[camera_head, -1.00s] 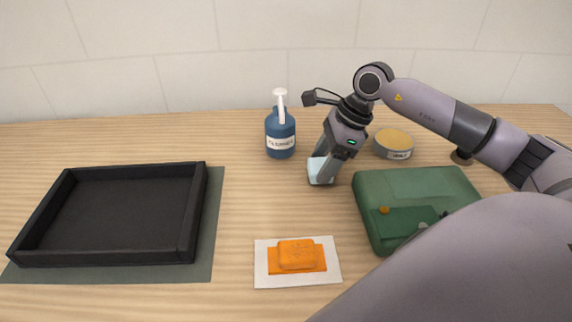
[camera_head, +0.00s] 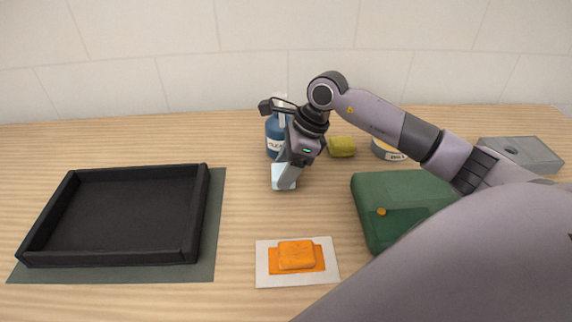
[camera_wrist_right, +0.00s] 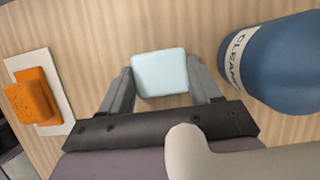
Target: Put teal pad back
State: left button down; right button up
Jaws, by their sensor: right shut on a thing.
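The teal pad (camera_head: 282,172), a pale blue-teal block, is between the fingers of my right gripper (camera_head: 284,178) in the head view. In the right wrist view the pad (camera_wrist_right: 160,73) sits between the two fingertips of the same gripper (camera_wrist_right: 161,80), which is shut on it. Its height above the table is hard to tell. The gripper is just in front of the blue cleaner bottle, partly covering it. My left gripper is not in view.
A black tray (camera_head: 118,257) sits on a grey mat (camera_head: 214,215) at left. An orange block (camera_head: 297,255) rests on a white card (camera_head: 325,272). The blue bottle (camera_head: 273,136), a yellow-green block (camera_head: 342,147), a round tin (camera_head: 388,151), a green case (camera_head: 390,187) and a grey box (camera_head: 520,153) stand around.

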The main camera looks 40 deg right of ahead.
jog(key=shift+f, duration=0.2)
jog(key=o, duration=0.9)
jog(key=shift+o, duration=0.2)
jog(key=shift+r, duration=0.1)
jog(key=shift+r, duration=0.2)
jog(key=v, duration=1.2)
jog(key=shift+a, duration=0.15)
